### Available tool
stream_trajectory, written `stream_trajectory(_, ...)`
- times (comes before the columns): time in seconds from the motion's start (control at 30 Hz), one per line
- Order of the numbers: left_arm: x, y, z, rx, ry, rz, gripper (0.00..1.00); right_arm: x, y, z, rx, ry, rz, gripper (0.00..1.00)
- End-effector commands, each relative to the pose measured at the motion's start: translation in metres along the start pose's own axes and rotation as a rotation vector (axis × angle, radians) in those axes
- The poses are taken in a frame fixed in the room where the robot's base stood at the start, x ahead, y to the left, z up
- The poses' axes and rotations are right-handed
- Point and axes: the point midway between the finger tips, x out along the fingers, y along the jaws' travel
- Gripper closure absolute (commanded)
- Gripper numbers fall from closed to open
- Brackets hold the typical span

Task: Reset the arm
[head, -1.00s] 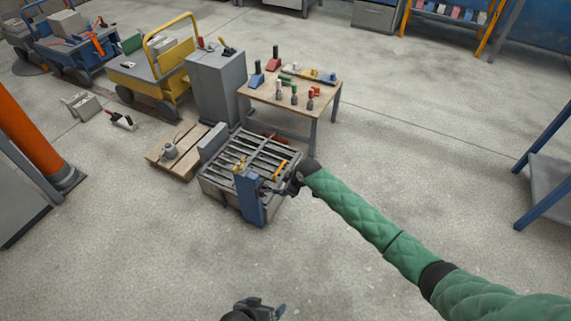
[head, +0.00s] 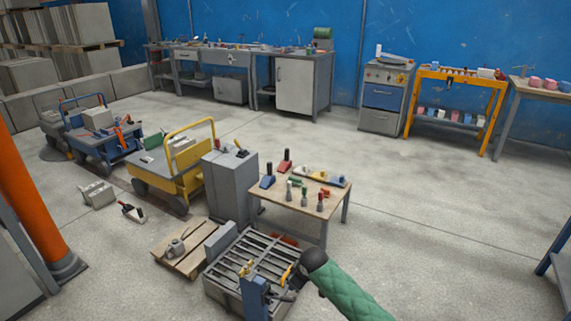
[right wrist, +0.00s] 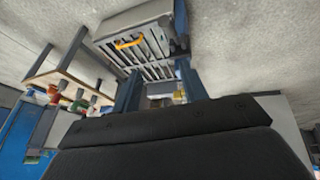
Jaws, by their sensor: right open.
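My right arm, in a green quilted sleeve, reaches in from the bottom of the head view. Whether the gripper touches the block cannot be told. My left gripper is out of view.
A small wooden table (head: 300,205) with several coloured tools stands behind the mould. A grey cabinet (head: 230,187), a yellow cart (head: 172,185) and a pallet (head: 183,262) are to its left. The floor on the right is largely clear.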

Motion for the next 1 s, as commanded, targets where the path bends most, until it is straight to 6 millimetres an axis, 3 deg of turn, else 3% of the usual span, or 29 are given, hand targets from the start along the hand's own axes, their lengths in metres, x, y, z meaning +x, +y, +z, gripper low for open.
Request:
stream_trajectory(0.2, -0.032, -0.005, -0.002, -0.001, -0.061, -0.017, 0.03, -0.073, 0.003, -0.029, 0.072, 0.051, 0.075, 0.57)
stream_trajectory(0.37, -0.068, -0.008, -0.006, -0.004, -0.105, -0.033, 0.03, -0.133, -0.012, -0.027, 0.165, 0.088, 0.117, 0.57)
stream_trajectory(0.57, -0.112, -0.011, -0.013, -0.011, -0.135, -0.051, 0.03, -0.192, -0.036, -0.001, 0.287, 0.114, 0.142, 0.57)
stream_trajectory(0.7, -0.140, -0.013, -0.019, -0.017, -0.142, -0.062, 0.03, -0.225, -0.054, 0.027, 0.366, 0.119, 0.151, 0.57)
stream_trajectory(1.0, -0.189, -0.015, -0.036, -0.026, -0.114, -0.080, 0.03, -0.275, -0.095, 0.093, 0.501, 0.102, 0.145, 0.57)
